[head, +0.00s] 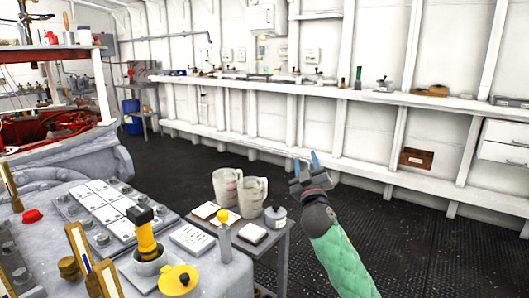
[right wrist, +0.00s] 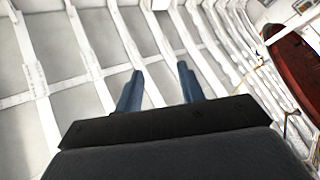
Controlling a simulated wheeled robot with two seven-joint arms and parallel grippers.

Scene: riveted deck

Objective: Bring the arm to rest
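My right gripper (head: 305,164) shows in the head view, raised above the dark floor to the right of the small side table. Its arm, in a green quilted sleeve, comes up from the bottom edge. In the right wrist view its two blue fingers (right wrist: 160,90) stand apart with nothing between them, against the white ribbed wall. My left gripper is not in the head view.
A small grey table (head: 272,247) holds two pale jugs, a bottle and a canister. On the left, a grey machine block (head: 218,272) carries a yellow-black flashlight (head: 146,235) and a yellow round container (head: 178,280). A long white shelf (head: 340,93) lines the wall. The floor (head: 440,240) at right is clear.

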